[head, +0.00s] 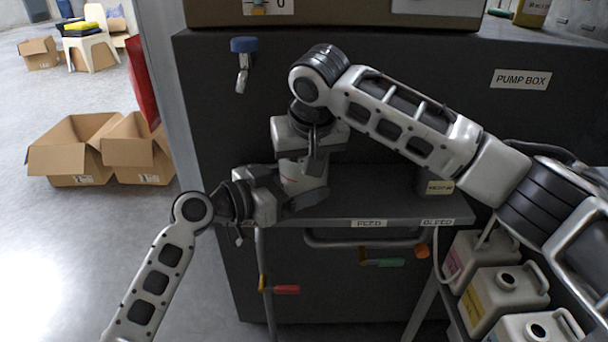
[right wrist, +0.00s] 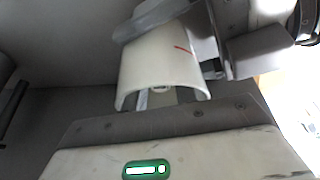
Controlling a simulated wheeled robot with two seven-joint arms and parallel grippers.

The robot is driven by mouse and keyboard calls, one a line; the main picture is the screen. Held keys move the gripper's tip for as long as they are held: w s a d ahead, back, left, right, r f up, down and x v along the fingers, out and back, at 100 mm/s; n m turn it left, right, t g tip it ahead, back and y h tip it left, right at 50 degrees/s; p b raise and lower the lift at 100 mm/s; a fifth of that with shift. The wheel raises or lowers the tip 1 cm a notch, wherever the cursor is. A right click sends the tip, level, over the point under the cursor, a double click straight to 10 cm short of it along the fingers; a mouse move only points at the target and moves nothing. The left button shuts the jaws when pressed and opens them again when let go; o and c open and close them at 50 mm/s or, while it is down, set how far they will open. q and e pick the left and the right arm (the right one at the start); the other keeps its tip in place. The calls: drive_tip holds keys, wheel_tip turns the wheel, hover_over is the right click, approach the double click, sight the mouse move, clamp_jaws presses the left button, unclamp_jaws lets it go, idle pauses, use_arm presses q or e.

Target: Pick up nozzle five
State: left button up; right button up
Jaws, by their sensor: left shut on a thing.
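No number five is readable on any part, so I cannot tell which thing is nozzle five. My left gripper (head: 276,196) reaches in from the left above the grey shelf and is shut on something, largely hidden. A pale curved piece with a red mark (head: 303,178) sits between my two hands; it shows larger in the right wrist view (right wrist: 160,68), hollow at its near end. It seems to be what the left gripper holds, but I cannot be sure. My right gripper (head: 303,152) hangs over it from above; its fingertips are hidden.
The shelf (head: 390,208), marked FEED and BLEED, fronts the dark PUMP BOX (head: 430,80). A blue-topped valve (head: 242,62) sticks out at upper left. Red (head: 287,289) and green (head: 385,262) handles hang below. Jugs (head: 500,298) stand lower right; cardboard boxes (head: 85,150) lie left.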

clamp_jaws()
drive_tip(key=shift+r, duration=0.1)
drive_tip(key=shift+r, duration=4.85)
drive_tip(key=shift+r, duration=0.1)
use_arm(q)
drive_tip(key=o, duration=0.8)
drive_tip(key=shift+c, duration=0.2)
